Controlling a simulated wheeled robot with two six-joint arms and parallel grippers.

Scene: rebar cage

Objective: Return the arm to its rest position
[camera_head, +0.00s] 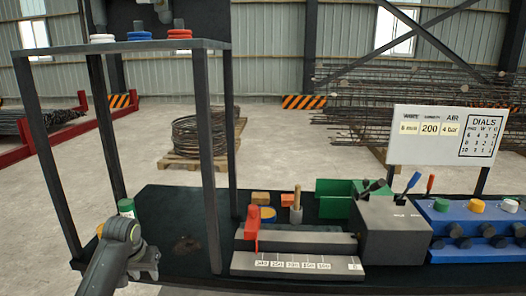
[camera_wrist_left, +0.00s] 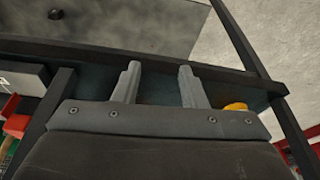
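My left arm comes in from the lower left in the head view, with its left gripper (camera_head: 146,264) low at the near left edge of the dark bench (camera_head: 165,205). In the left wrist view the two fingers of this gripper (camera_wrist_left: 158,86) stand apart with nothing between them, so it is open and empty. Beyond the fingers the dark bench edge (camera_wrist_left: 75,55) crosses the view, and a yellow object (camera_wrist_left: 235,107) lies right of them. My right gripper does not show in either view.
A dark frame (camera_head: 206,150) with a top shelf (camera_head: 60,48) stands over the bench's left part. A green-and-white cylinder (camera_head: 126,208) stands close behind the left gripper. A grey fixture with a red lever (camera_head: 252,230), a grey box (camera_head: 390,232) and a blue valve block (camera_head: 475,235) stand right.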

